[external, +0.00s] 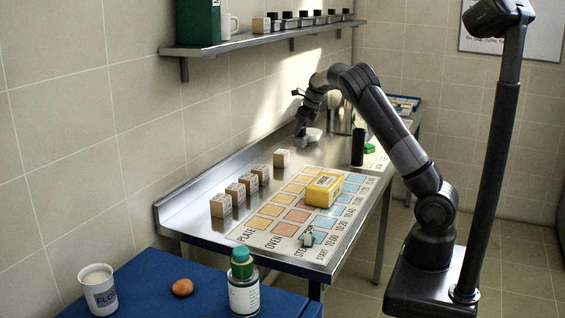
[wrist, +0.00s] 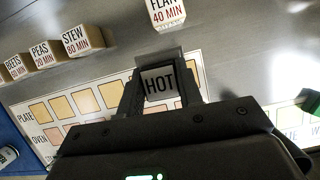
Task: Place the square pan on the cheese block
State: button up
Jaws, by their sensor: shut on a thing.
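The yellow cheese block (external: 323,189) lies on the printed chart on the steel counter in the external view. My gripper (external: 301,136) is above the far part of the counter, beyond and to the left of the yellow block. In the wrist view, my gripper (wrist: 161,86) is shut on a small grey square piece marked HOT (wrist: 158,82). I cannot tell whether this piece is the square pan, and no other pan is clear in either view. The yellow block is not seen in the wrist view.
Wooden blocks stand along the counter, including the STEW block (wrist: 83,40) and the FLAN block (wrist: 166,13).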

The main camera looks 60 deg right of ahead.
jog(key=s+a+r+n+y, duration=0.1)
jog(key=s+a+r+n, duration=0.2)
jog(key=s, duration=0.6)
jog(key=s+a+r+n+g+y, duration=0.1)
jog(key=s+a+r+n, duration=0.15)
jog(key=s+a, duration=0.45)
jog(key=s+a+r+n+y, duration=0.15)
jog(key=s+n, duration=0.25)
jog(key=s, duration=0.7)
send_over(325, 181)
notch_tip(325, 181, down, 7)
jog(key=shift+d+f, duration=0.2)
jog(key=shift+f, duration=1.7)
jog(key=shift+f, duration=0.1)
jog(key=o, duration=1.1)
